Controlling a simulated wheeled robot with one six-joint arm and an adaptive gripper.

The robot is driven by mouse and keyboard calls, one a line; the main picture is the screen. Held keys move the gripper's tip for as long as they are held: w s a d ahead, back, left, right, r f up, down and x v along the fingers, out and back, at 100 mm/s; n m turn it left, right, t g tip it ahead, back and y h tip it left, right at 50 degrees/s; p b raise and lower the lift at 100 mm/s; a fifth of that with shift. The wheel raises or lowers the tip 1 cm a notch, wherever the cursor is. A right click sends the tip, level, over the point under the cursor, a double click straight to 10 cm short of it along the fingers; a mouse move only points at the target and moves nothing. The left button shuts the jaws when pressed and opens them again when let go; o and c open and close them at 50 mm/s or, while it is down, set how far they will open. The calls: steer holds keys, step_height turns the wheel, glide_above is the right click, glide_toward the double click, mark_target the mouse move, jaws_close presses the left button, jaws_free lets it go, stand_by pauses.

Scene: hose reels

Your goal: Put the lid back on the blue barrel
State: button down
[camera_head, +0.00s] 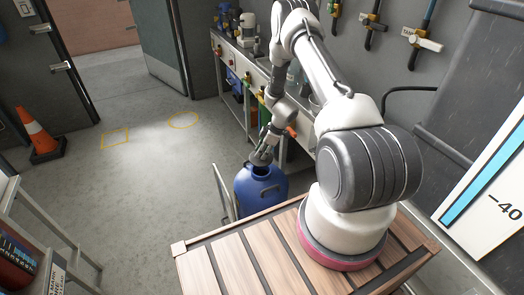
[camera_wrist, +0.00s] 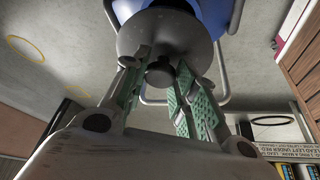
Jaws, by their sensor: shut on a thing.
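The blue barrel (camera_head: 262,196) stands upright on the floor beyond the slatted wooden deck. Its dark opening (camera_head: 262,171) partly shows in the head view. The grey round lid (camera_head: 261,158) is at the top of the barrel, just above the opening, and looks tilted. My gripper (camera_head: 269,146) reaches down to it from above. In the wrist view my gripper (camera_wrist: 161,70) has its green-padded fingers around the knob of the lid (camera_wrist: 165,32). I cannot tell whether lid and rim touch.
A metal tube frame (camera_head: 222,190) stands close beside the barrel. A workbench (camera_head: 292,140) with bottles and tools runs along the wall behind. An orange cone (camera_head: 40,137) stands far left. A shelf (camera_head: 45,215) is at the lower left. The middle floor is clear.

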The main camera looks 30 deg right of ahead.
mark_target(262, 161)
steer(key=shift+f, duration=3)
steer(key=shift+f, duration=0.15)
steer(key=c, duration=0.6)
jaws_free()
steer(key=shift+o, duration=0.2)
steer(key=shift+r, duration=3.5)
steer(key=shift+c, duration=0.2)
jaws_close()
